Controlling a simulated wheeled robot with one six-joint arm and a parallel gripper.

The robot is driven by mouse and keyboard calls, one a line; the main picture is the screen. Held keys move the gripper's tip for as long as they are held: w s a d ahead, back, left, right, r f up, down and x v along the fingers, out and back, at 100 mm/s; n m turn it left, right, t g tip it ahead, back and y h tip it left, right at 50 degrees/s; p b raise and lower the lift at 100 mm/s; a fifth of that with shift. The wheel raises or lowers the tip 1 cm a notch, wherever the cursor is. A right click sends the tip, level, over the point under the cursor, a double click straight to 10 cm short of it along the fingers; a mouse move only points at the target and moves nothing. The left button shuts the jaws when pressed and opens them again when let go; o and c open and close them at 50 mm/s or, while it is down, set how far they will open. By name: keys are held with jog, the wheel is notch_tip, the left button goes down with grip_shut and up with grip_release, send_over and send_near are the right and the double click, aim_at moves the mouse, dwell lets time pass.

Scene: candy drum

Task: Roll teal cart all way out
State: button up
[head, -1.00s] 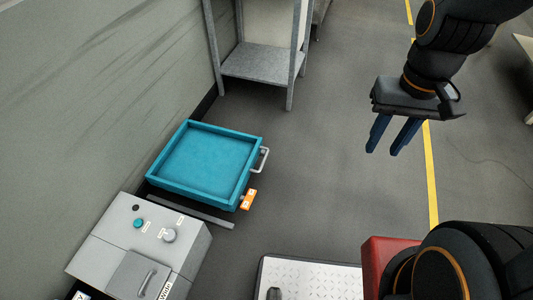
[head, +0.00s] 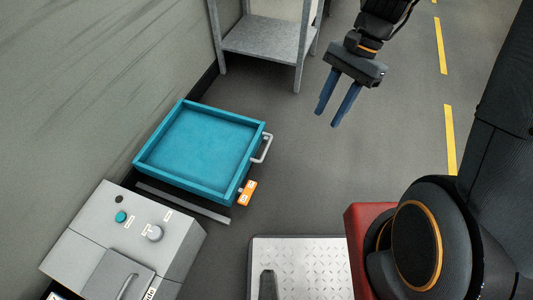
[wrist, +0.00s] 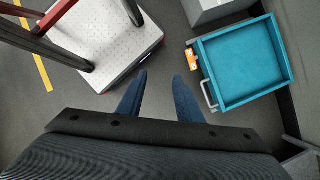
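The teal cart (head: 202,150) is a shallow, empty, open tray low on the floor by the left wall. A grey bar handle (head: 264,149) is on its right side, and an orange tag (head: 246,192) sits at its near right corner. In the wrist view the cart (wrist: 243,64) is at upper right, with its handle (wrist: 208,96) facing left. My gripper (head: 327,117) is open and empty, with blue fingers pointing down. It is above and to the right of the handle, apart from it. In the wrist view the fingertips (wrist: 160,78) are left of the handle.
A grey control box (head: 127,245) with a teal button and a knob stands in front of the cart. A grey shelf stand (head: 262,40) is behind the cart. The floor (head: 300,180) right of the handle is clear.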

jog(key=w+a+f+m+y+b, duration=0.2)
jog(key=w+f+m+b, duration=0.3)
jog(key=f, duration=0.5)
jog(key=w+a+f+m+g+y+b, duration=0.1)
jog(key=w+a+f+m+y+b, duration=0.25)
jog(key=f, duration=0.55)
jog(key=w+a+f+m+y+b, duration=0.1)
jog(key=w+f+m+b, duration=0.55)
jog(key=f, duration=0.35)
jog(key=m+t+y+b, duration=0.4)
jog(key=m+y+b, duration=0.2)
jog(key=m+b, duration=0.6)
send_near(267, 148)
jog(key=a+f, duration=0.2)
jog(key=a, duration=0.1)
jog(key=shift+n, duration=0.4)
jog(key=x, duration=0.2)
jog(key=b+x, duration=0.1)
jog(key=x, duration=0.1)
jog(key=b+x, duration=0.1)
jog(key=x, duration=0.2)
jog(key=shift+r, duration=0.3)
jog(key=shift+c, duration=0.2)
grip_shut()
jog(key=shift+d, duration=0.1)
